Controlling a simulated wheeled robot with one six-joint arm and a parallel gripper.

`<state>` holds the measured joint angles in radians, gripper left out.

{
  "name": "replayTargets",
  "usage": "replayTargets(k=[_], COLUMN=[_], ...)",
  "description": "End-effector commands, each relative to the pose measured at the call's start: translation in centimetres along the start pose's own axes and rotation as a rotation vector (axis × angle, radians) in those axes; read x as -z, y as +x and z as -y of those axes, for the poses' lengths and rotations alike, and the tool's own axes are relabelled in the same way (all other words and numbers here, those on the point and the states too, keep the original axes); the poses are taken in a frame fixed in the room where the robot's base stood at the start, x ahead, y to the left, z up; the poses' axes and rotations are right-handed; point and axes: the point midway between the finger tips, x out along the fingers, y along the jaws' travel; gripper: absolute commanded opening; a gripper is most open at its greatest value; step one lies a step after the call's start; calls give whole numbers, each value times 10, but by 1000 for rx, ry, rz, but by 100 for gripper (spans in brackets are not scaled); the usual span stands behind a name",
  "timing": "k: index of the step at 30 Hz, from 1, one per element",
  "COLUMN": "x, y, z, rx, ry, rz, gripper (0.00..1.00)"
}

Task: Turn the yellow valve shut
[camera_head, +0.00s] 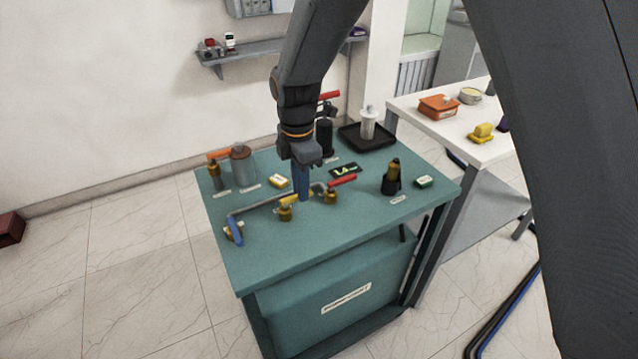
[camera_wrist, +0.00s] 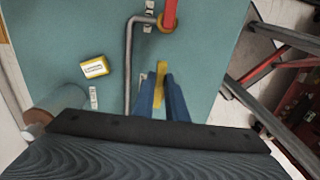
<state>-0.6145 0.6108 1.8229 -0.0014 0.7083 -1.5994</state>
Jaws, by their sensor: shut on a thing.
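The yellow valve has a flat yellow lever (camera_head: 291,201) on a brass body (camera_head: 285,214), near the middle of the green bench. My gripper (camera_head: 303,196) points down over the valve, its blue fingers at the lever. In the wrist view the lever (camera_wrist: 161,70) stands between the two blue fingers of my gripper (camera_wrist: 162,87), which are shut on it. There it runs roughly parallel to the long stretch of grey pipe (camera_wrist: 128,60). The fingers and my wrist hide the valve body in the wrist view.
A red-levered valve (camera_head: 343,180) sits close on the right and a blue-levered one (camera_head: 235,229) at the left. A yellow-and-white box (camera_head: 278,181), a grey cylinder (camera_head: 242,166) and a dark-based brass bottle (camera_head: 391,177) stand around. The bench's front strip is clear.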

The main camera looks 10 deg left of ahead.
Motion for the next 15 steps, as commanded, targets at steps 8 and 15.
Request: replayTargets(k=[8,15], x=[11,11], y=[-2,-2], z=[-4,-4], rx=[-7,-6], ry=[-43,-42], rz=[-2,-2], gripper=[0,0])
